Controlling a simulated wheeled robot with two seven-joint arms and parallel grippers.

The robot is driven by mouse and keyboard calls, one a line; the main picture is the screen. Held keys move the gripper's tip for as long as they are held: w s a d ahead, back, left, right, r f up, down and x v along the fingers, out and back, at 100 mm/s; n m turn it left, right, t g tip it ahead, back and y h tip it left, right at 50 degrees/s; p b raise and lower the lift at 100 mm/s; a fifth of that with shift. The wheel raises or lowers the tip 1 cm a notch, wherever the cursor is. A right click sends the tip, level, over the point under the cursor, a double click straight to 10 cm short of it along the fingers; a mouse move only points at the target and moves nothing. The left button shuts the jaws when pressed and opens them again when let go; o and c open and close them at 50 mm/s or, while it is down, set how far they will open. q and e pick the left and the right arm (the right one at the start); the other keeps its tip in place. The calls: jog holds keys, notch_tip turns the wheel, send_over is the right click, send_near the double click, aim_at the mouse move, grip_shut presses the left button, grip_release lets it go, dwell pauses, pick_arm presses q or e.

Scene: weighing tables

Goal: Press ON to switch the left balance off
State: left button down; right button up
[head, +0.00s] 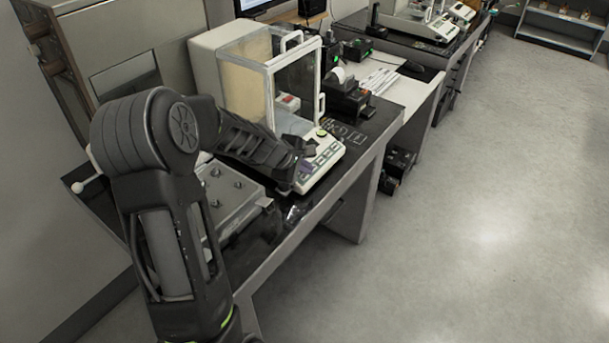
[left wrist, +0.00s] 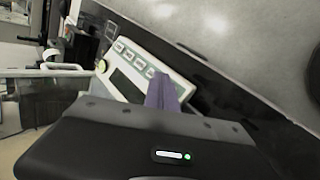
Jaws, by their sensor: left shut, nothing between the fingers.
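The left balance (head: 232,50) is a pale box with a glass weighing chamber, standing on a dark bench top. Its control panel (head: 323,165) slopes at the front, with several greenish keys. The panel also shows in the left wrist view (left wrist: 122,55), with a dark display window and a row of keys. My left gripper (head: 304,166) is shut and empty, with its tips over the near end of the panel. In the left wrist view its purple fingertips (left wrist: 162,92) cover part of the key row. I cannot tell whether they touch a key. The ON label is not readable.
A small printer (head: 347,95) stands right of the balance. A metal plate with knobs (head: 228,195) lies left of the panel, under my arm. Another balance (head: 425,22) stands on a bench farther back. The floor (head: 480,200) at right is clear.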

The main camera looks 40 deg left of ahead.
pick_arm(q)
jog(key=r+p, duration=0.1)
jog(key=d+r+p, duration=0.1)
jog(key=r, duration=0.1)
jog(key=r+p, duration=0.1)
jog(key=p, duration=0.1)
jog(key=shift+d+r, duration=0.3)
jog(key=shift+d, duration=0.05)
dwell(0.6)
